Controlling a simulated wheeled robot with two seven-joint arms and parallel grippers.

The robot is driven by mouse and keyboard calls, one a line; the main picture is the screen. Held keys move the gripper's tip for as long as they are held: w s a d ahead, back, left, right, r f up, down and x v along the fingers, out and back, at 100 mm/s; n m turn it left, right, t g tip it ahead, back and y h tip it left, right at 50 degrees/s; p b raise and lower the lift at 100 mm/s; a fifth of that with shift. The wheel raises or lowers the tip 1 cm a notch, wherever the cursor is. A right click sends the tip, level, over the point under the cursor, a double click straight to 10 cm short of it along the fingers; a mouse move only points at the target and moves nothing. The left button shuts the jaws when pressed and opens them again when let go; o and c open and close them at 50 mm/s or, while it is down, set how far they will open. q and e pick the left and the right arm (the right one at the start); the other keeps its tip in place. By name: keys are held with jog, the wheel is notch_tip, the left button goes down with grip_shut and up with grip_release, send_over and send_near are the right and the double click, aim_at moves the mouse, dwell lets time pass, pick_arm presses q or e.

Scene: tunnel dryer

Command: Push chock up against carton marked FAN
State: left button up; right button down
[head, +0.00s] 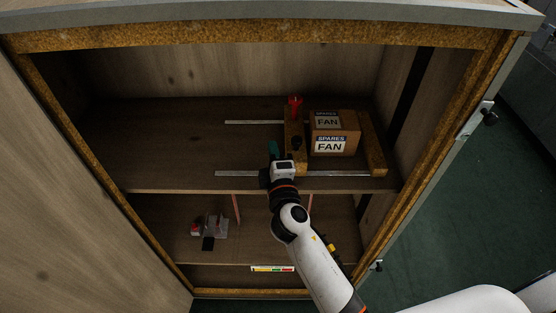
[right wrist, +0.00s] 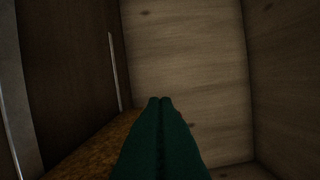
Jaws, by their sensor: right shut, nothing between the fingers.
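The carton marked FAN (head: 333,147) is a brown box with white labels on the cabinet's upper shelf. The chock (head: 289,128) is a long yellow-brown bar just left of it, with a red knob and a black knob on top. Chock and carton are very close; I cannot tell whether they touch. My right gripper (head: 273,147) is at the chock's left side, its green fingers shut and empty. In the right wrist view the shut fingers (right wrist: 160,100) are beside a yellow-brown surface (right wrist: 95,147), likely the chock. Contact is unclear. My left gripper is not in view.
A fixed-looking yellow-brown bar (head: 373,150) stands right of the carton. Metal strips (head: 250,122) run across the shelf (head: 170,150) at back and front. The shelf's left half is clear. A lower shelf holds small items (head: 212,226). An open door (head: 75,210) stands left.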

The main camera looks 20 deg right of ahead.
aim_at(305, 154)
jog(key=w+d, duration=0.1)
jog(key=w+d+p, duration=0.1)
jog(key=d, duration=0.1)
jog(key=shift+f, duration=0.1)
jog(key=shift+s+d+p, duration=0.3)
jog(key=shift+s+d, duration=0.05)
jog(key=shift+d, duration=0.1)
jog(key=shift+f, duration=0.1)
jog(key=shift+w, duration=0.1)
jog(key=d, duration=0.2)
jog(key=s+d, duration=0.1)
jog(key=d, duration=0.1)
jog(key=shift+s+d, duration=0.2)
jog(key=shift+d, duration=0.2)
jog(key=shift+w+a, duration=0.1)
jog(key=shift+a, duration=0.1)
